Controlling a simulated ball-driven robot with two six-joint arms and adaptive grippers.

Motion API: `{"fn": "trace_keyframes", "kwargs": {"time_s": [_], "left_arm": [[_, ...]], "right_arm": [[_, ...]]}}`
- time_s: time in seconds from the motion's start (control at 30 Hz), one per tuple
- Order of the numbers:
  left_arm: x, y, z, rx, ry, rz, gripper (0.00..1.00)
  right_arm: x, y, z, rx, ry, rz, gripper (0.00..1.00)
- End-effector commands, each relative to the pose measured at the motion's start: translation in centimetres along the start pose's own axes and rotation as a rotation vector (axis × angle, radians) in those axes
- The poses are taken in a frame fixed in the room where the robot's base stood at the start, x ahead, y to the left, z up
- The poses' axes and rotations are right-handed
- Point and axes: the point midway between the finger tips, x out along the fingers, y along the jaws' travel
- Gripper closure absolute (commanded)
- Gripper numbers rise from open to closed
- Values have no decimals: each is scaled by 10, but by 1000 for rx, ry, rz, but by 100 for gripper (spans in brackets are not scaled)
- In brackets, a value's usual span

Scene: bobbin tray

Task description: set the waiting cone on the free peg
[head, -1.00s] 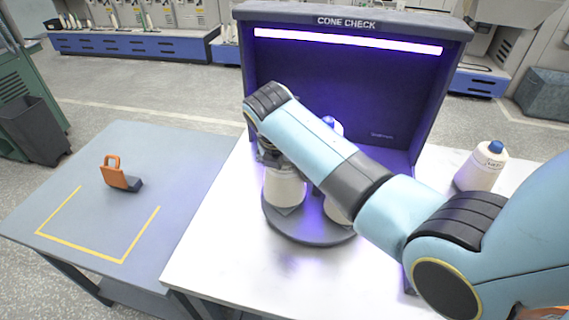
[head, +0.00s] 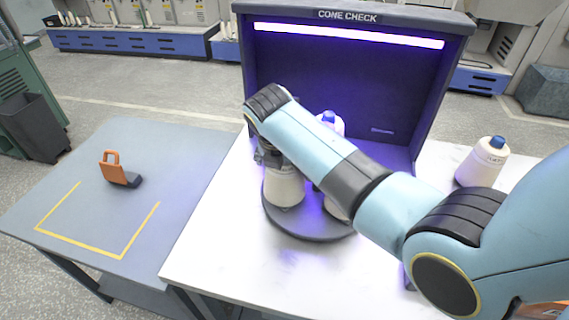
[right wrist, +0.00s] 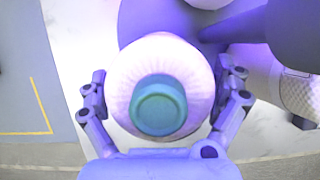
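A cream yarn cone (head: 284,188) is at the left front of the round dark grey tray (head: 308,229); its base looks to be at the tray. My right gripper (right wrist: 163,80) has a finger on each side of this cone, apparently touching it. Its teal top (right wrist: 158,105) faces the right wrist camera. Other cones on the tray are partly hidden behind my right arm, one with a blue tip (head: 328,117). A further cone with a blue tip (head: 484,163) stands upright on the white table at the right. I see no bare peg. My left gripper is not in view.
The dark CONE CHECK booth (head: 346,16) with a bright light strip stands behind the tray. The white table (head: 225,245) is clear in front left. A grey-blue table (head: 170,160) at the left carries an orange-handled block (head: 119,169) and a yellow outline.

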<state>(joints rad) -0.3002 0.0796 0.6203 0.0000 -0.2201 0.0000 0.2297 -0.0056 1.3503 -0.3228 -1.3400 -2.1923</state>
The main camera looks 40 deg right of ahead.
Motion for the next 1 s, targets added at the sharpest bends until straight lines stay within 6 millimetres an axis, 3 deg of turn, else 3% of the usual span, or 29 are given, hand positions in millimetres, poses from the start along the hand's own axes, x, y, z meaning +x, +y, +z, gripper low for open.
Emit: {"fn": "trace_keyframes", "kwargs": {"time_s": [0.23, 0.37, 0.8, 1.0], "left_arm": [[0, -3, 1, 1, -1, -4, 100], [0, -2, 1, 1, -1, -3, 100], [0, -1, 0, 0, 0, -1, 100], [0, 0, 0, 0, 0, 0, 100]], "right_arm": [[0, -1, -1, -1, 2, -1, 0], [-11, 1, -1, 0, 1, 1, 0], [-101, 1, 0, 1, 0, 2, 0], [-118, 0, 0, 0, 1, -1, 0]]}}
